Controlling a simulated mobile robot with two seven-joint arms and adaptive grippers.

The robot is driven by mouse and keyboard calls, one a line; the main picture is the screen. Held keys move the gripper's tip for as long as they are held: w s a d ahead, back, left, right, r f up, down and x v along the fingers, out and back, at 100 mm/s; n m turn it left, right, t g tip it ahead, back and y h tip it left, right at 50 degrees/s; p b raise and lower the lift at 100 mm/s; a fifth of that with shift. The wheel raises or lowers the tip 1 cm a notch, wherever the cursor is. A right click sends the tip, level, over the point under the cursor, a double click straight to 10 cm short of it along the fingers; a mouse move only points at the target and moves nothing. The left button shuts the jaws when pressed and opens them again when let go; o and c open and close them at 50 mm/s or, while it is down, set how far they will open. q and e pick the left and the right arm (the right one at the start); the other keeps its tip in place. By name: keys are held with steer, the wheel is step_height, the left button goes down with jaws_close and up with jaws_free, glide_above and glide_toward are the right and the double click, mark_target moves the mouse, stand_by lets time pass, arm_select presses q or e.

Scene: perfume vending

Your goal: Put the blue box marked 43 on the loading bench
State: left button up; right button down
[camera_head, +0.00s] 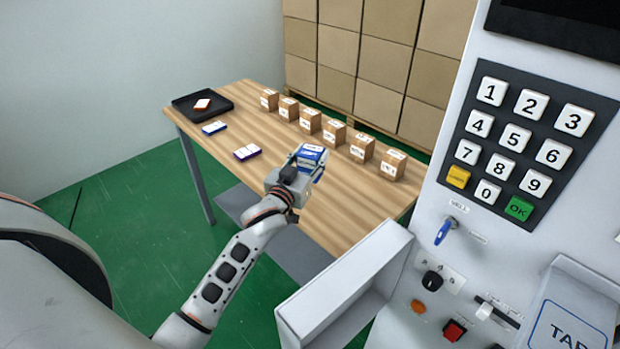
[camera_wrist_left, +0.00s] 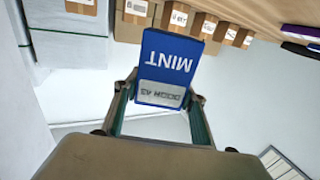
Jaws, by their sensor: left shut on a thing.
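The blue box (camera_head: 312,155) is in my left gripper (camera_head: 298,174), over the front right part of the wooden loading bench (camera_head: 335,205) in the head view. In the left wrist view the blue box (camera_wrist_left: 180,52) shows "MINT" and a pale label that seems to read "DOOR 43", upside down. The fingers of my left gripper (camera_wrist_left: 160,110) are shut on its lower end. I cannot tell whether the box touches the bench. My right gripper is not in view.
Several brown cartons (camera_head: 333,132) stand in a row along the bench's far edge. A black tray (camera_head: 190,114) holds an orange-white box (camera_head: 202,105). A blue-white box (camera_head: 214,128) and a purple-white box (camera_head: 247,151) lie nearby. A keypad machine (camera_head: 455,215) stands at right.

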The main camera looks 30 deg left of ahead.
arm_select(q)
step_height(320, 180, down, 7)
steer(key=shift+f+b, duration=0.1)
steer(key=shift+b, duration=0.7)
steer(key=o, duration=1.2)
steer(key=s, duration=1.2)
steer(key=shift+d, duration=0.35)
steer(key=shift+s, duration=0.1)
